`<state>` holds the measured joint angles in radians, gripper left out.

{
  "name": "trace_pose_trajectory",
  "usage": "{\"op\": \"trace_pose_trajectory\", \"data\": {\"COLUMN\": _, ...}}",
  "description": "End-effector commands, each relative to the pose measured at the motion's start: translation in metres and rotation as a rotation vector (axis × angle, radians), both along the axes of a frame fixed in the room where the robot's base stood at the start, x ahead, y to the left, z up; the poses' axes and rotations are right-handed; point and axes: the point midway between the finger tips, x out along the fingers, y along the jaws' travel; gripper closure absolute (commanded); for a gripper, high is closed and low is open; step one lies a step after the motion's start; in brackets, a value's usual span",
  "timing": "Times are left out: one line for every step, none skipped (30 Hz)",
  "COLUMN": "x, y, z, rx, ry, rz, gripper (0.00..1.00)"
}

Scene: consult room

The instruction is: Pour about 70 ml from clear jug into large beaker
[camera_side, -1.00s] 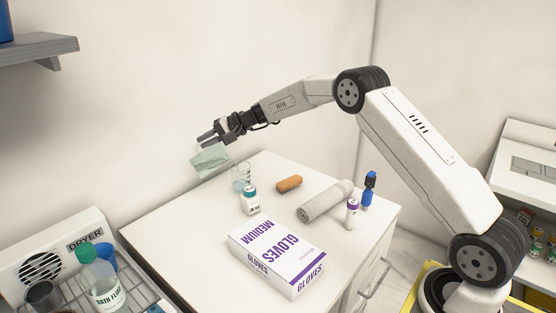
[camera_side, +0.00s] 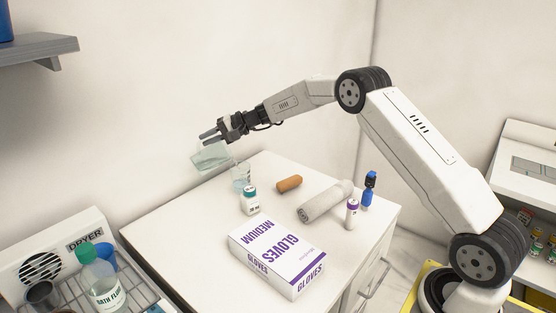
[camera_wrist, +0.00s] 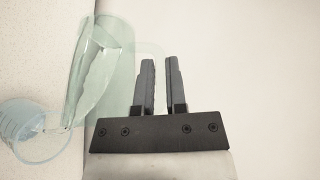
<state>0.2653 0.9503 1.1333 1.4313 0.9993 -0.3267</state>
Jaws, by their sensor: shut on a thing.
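The clear jug (camera_side: 209,157) is pale green and see-through, and it hangs tilted in the air at the table's far left corner. My gripper (camera_side: 209,135) is shut on it; in the wrist view the fingers (camera_wrist: 159,82) stand close together beside the jug (camera_wrist: 88,75). The large beaker (camera_side: 241,178) is clear and stands upright on the table, just right of and below the jug. In the wrist view the jug's lower end is over or beside the beaker's rim (camera_wrist: 28,128). I cannot tell the liquid levels or whether a stream is falling.
A teal-capped bottle (camera_side: 250,201) stands just in front of the beaker. An orange-brown roll (camera_side: 289,184), grey roll (camera_side: 325,202), purple-capped vial (camera_side: 352,213), blue bottle (camera_side: 369,190) and gloves box (camera_side: 277,258) occupy the white table (camera_side: 180,230). Its left part is clear. A wall stands close behind.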

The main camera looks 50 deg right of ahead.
Motion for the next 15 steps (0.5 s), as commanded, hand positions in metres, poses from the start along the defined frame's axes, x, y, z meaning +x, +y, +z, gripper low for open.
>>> {"op": "trace_pose_trajectory", "data": {"x": -0.0001, "y": -0.0008, "z": 0.0005, "rx": 0.003, "ry": -0.001, "rz": -0.001, "gripper": 1.00}}
{"op": "trace_pose_trajectory", "data": {"x": -0.0002, "y": -0.0010, "z": 0.0005, "rx": 0.005, "ry": -0.002, "rz": 0.000, "gripper": 1.00}}
{"op": "trace_pose_trajectory", "data": {"x": -0.0004, "y": -0.0013, "z": 0.0007, "rx": 0.007, "ry": -0.002, "rz": 0.000, "gripper": 1.00}}
{"op": "trace_pose_trajectory", "data": {"x": -0.0004, "y": -0.0017, "z": 0.0008, "rx": 0.008, "ry": -0.003, "rz": 0.000, "gripper": 1.00}}
{"op": "trace_pose_trajectory", "data": {"x": -0.0005, "y": -0.0020, "z": 0.0009, "rx": 0.010, "ry": -0.003, "rz": 0.000, "gripper": 1.00}}
{"op": "trace_pose_trajectory", "data": {"x": -0.0007, "y": -0.0025, "z": 0.0010, "rx": 0.013, "ry": -0.004, "rz": 0.000, "gripper": 1.00}}
{"op": "trace_pose_trajectory", "data": {"x": -0.0008, "y": -0.0029, "z": 0.0011, "rx": 0.015, "ry": -0.005, "rz": 0.000, "gripper": 1.00}}
{"op": "trace_pose_trajectory", "data": {"x": -0.0010, "y": -0.0032, "z": 0.0012, "rx": 0.017, "ry": -0.005, "rz": 0.000, "gripper": 1.00}}
{"op": "trace_pose_trajectory", "data": {"x": -0.0011, "y": -0.0038, "z": 0.0014, "rx": 0.020, "ry": -0.006, "rz": 0.000, "gripper": 1.00}}
{"op": "trace_pose_trajectory", "data": {"x": -0.0012, "y": -0.0043, "z": 0.0016, "rx": 0.022, "ry": -0.007, "rz": 0.000, "gripper": 1.00}}
{"op": "trace_pose_trajectory", "data": {"x": -0.0013, "y": -0.0047, "z": 0.0017, "rx": 0.024, "ry": -0.007, "rz": 0.000, "gripper": 1.00}}
{"op": "trace_pose_trajectory", "data": {"x": -0.0012, "y": -0.0044, "z": 0.0018, "rx": 0.024, "ry": -0.007, "rz": 0.000, "gripper": 1.00}}
{"op": "trace_pose_trajectory", "data": {"x": -0.0011, "y": -0.0036, "z": 0.0017, "rx": 0.021, "ry": -0.007, "rz": 0.001, "gripper": 1.00}}
{"op": "trace_pose_trajectory", "data": {"x": -0.0007, "y": -0.0017, "z": 0.0014, "rx": 0.013, "ry": -0.005, "rz": 0.002, "gripper": 1.00}}
{"op": "trace_pose_trajectory", "data": {"x": 0.0006, "y": 0.0024, "z": 0.0005, "rx": -0.006, "ry": -0.001, "rz": 0.002, "gripper": 1.00}}
